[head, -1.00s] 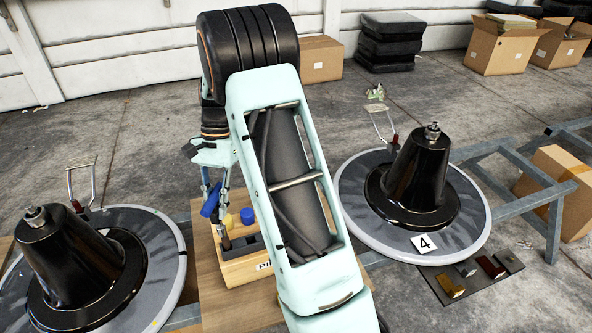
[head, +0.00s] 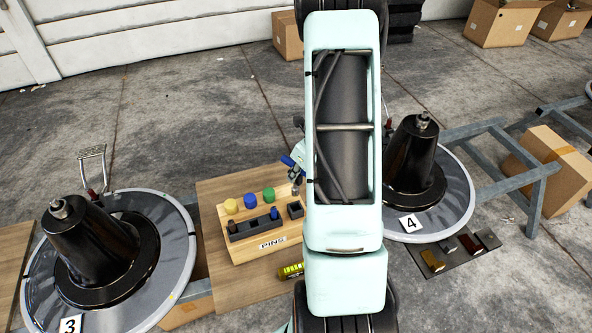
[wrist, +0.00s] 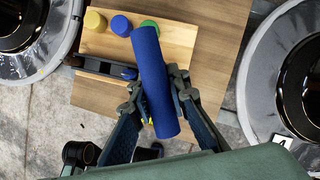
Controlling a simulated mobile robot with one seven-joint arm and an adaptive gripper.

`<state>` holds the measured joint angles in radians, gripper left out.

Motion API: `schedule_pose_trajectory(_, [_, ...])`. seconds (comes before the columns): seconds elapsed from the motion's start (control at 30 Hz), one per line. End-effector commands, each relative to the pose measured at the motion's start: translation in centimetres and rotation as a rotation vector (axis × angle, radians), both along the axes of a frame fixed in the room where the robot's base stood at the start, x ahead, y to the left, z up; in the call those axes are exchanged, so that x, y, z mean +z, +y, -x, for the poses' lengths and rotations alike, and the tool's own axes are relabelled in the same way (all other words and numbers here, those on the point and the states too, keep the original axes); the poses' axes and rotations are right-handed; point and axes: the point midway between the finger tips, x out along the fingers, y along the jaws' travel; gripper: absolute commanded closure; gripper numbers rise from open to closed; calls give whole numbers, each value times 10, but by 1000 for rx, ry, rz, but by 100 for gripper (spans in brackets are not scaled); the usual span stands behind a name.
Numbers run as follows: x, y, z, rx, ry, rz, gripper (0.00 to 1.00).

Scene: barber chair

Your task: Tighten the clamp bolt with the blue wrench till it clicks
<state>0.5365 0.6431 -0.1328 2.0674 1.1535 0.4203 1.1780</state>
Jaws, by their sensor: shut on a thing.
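My gripper (wrist: 158,93) is shut around the thick blue handle of the wrench (wrist: 150,50) in the wrist view. The handle lies lengthwise between the fingers; its working end cannot be made out there. In the head view a bit of the blue wrench (head: 288,161) shows left of my arm, at the right end of the pin box, with the gripper mostly hidden. Bolts stand on top of the black cones of base 3 (head: 58,208) and base 4 (head: 423,120). I cannot tell which one is the clamp bolt.
A wooden box marked PINS (head: 240,246) with yellow, blue and green knobs stands on a wooden board (head: 215,290). A yellow-green cylinder (head: 291,271) lies at its front. Round base 3 (head: 180,225) is left, base 4 (head: 462,205) right, with a steel frame (head: 535,195) beyond.

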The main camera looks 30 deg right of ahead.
Motion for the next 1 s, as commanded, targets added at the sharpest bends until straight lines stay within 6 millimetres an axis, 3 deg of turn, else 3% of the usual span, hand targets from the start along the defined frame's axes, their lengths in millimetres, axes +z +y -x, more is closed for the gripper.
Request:
schedule_pose_trajectory(0.4, [1,-1,1,5,0,2,100])
schedule_pose_trajectory(1.0, [-38,0,1,6,0,1,100])
